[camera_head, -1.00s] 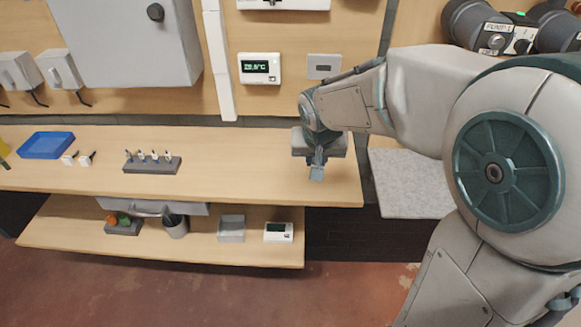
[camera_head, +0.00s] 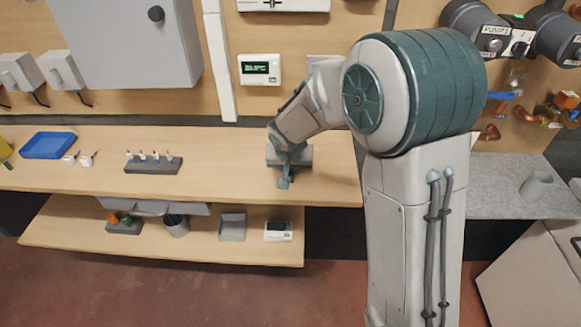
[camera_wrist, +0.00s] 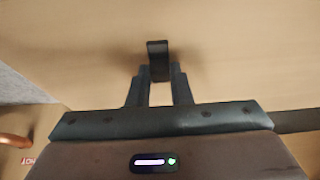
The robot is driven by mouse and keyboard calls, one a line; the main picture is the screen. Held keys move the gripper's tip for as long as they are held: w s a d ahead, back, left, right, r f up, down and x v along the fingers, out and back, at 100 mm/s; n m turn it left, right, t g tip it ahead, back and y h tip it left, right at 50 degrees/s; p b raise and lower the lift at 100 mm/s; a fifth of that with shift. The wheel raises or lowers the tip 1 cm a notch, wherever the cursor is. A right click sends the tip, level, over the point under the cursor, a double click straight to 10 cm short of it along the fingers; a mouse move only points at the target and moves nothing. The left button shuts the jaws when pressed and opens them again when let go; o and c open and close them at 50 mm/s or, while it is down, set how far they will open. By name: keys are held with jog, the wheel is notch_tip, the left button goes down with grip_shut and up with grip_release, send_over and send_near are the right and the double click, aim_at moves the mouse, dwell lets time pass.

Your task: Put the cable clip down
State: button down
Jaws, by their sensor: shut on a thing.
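My gripper (camera_head: 287,181) hangs over the right part of the wooden workbench top (camera_head: 225,150) in the head view, pointing down. In the wrist view my gripper (camera_wrist: 160,88) is shut on a small dark piece, the cable clip (camera_wrist: 158,48), which sticks out beyond the fingertips. Plain bench surface (camera_wrist: 90,40) lies behind the clip. I cannot tell whether the clip touches the bench. In the head view the clip is too small to make out at the fingertips.
A grey holder with several small tools (camera_head: 153,164) and a blue tray (camera_head: 48,145) stand on the bench to the left. Two small white pieces (camera_head: 79,159) lie beside the tray. A lower shelf (camera_head: 190,240) holds several items. The bench between holder and gripper is clear.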

jog(key=c, duration=1.3)
grip_release()
jog(key=shift+f, duration=0.1)
jog(key=v, duration=1.2)
jog(key=s+d+g, duration=0.1)
jog(key=s+d, duration=1.5)
jog(key=s, duration=0.4)
jog(key=shift+s+g+b, duration=0.25)
jog(key=shift+g+b, duration=0.05)
jog(key=shift+b, duration=0.15)
jog(key=shift+a, duration=0.1)
